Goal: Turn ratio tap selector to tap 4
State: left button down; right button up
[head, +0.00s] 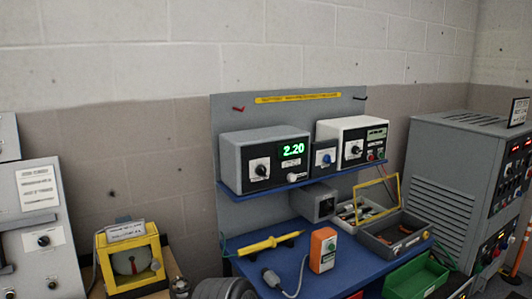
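No label here is legible enough to name the ratio tap selector for certain. A grey instrument box (240,165) on the blue shelf has a black front, a dial knob (260,170) on a white plate and a green display (293,149) reading 2.20. Right of it, a white instrument box (340,128) carries another dial knob (354,149) and a small red knob. The knob pointers are too small to read. Neither of my grippers is in view.
Below the shelf, the blue bench (335,275) holds a yellow probe (270,243), an orange handheld device (322,249) and an open grey case (395,238). A green bin (415,280) stands front right. A yellow meter (130,262) and grey cabinet (450,175) flank the bench.

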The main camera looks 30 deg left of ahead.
aim_at(261, 171)
jog(key=u, duration=0.85)
